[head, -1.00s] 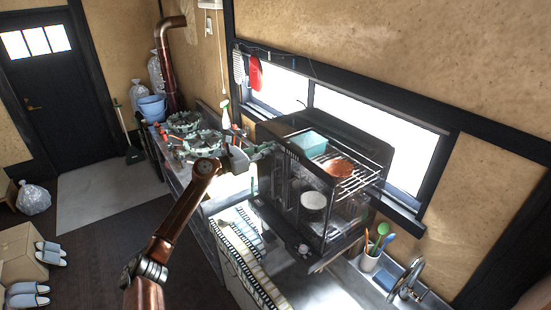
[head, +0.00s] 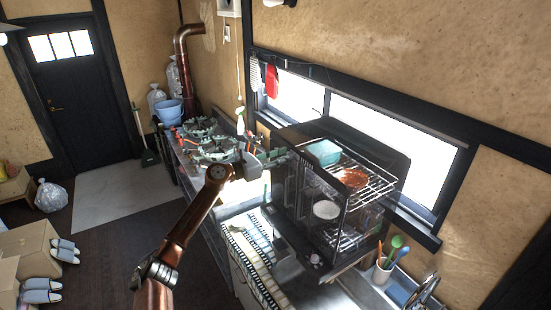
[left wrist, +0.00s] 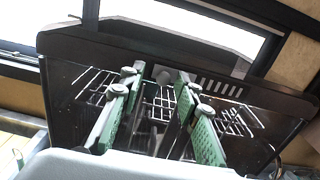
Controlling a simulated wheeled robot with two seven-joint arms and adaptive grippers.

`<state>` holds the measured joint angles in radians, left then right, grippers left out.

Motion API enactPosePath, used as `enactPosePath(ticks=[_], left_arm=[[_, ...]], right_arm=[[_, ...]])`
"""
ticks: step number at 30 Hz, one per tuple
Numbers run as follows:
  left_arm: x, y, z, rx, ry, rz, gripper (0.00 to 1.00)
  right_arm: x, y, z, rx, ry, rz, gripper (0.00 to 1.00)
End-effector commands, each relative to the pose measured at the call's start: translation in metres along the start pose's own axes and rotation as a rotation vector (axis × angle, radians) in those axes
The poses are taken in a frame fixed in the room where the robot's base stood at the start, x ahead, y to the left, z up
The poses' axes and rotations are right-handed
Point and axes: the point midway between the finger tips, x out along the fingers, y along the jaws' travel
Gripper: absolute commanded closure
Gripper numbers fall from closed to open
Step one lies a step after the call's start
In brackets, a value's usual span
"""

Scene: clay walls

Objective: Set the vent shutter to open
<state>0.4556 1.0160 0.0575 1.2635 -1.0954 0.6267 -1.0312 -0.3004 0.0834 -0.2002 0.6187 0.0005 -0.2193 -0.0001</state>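A dark glass-sided cabinet (head: 330,235) with wire racks stands on the counter below the window. A row of vent slots (left wrist: 218,86) shows on its dark face in the left wrist view, with a small grey piece (left wrist: 240,68) beside them. I cannot tell for sure which part is the shutter or how it is set. My left gripper (head: 277,156) is at the cabinet's left upper side in the head view. In the left wrist view its green-padded fingers (left wrist: 158,106) are apart with nothing seen between them. Contact with the cabinet cannot be told. My right gripper is not in view.
On the racks are a teal container (head: 322,152), a reddish-brown item (head: 353,178) and a white round item (head: 326,209). A stove (head: 213,150) stands left of the cabinet. A utensil cup (head: 382,270) and a tap (head: 425,288) are to its right.

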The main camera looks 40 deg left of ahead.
Motion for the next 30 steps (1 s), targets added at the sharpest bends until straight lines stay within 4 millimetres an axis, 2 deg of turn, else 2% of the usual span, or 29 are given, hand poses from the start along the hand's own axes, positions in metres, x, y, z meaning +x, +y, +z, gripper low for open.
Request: enactPosePath(ticks=[5,12,18,24,30], left_arm=[[-0.024,0.000,-0.001,0.001,0.003,0.001,0.70],[-0.071,0.000,-0.001,0.002,0.004,0.001,0.70],[-0.102,0.000,-0.001,0.000,0.002,0.002,0.70],[-0.116,0.000,0.000,0.001,0.000,0.001,0.70],[-0.118,0.000,0.001,0.001,0.000,0.001,0.70]], right_arm=[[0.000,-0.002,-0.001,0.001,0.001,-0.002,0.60],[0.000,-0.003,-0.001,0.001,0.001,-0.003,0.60],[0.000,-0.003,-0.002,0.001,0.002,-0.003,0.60],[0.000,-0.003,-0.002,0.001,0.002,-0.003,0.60],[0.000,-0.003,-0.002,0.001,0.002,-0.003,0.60]])
